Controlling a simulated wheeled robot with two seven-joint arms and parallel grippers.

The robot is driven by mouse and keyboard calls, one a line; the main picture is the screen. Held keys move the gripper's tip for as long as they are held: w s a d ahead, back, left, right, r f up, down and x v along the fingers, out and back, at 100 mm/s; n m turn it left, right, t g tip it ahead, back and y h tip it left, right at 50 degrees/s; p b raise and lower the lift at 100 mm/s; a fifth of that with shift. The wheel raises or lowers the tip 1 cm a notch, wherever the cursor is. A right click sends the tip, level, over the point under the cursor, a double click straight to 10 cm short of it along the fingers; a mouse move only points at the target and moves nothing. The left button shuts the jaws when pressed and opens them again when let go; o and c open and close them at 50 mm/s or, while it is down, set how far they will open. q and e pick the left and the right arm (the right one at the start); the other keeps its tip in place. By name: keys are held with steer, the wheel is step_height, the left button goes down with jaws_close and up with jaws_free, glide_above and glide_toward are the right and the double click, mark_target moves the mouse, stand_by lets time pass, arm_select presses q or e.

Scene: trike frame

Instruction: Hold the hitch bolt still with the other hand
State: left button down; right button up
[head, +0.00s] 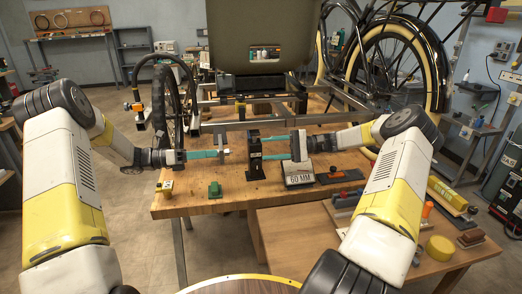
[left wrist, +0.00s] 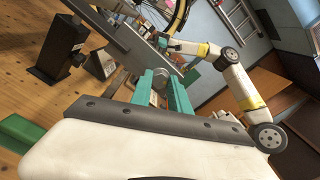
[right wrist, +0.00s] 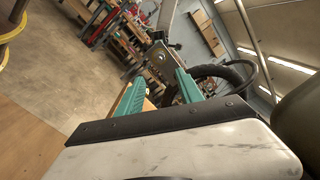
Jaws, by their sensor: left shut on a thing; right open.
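My left gripper (head: 226,153) comes in from the left at the trike frame (head: 262,123), above the workbench. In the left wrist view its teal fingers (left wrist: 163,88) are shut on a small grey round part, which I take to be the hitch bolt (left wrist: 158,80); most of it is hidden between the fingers. My right gripper (head: 264,157) points left from the other side of a black post, open. In the right wrist view its fingers (right wrist: 158,90) stand apart with nothing between them. A metal plate with a hole (right wrist: 160,60) lies beyond them.
The black post (head: 254,155) stands on the wooden workbench (head: 210,206) between my grippers. A lower side table (head: 300,235) holds several tools at the right.

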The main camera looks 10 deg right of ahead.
stand_by(0.5)
steer(key=d, duration=1.2)
steer(key=shift+d, duration=0.1)
arm_select(q)
steer(key=c, duration=1.2)
jaws_free()
steer(key=shift+o, duration=0.2)
steer(key=shift+a, duration=0.1)
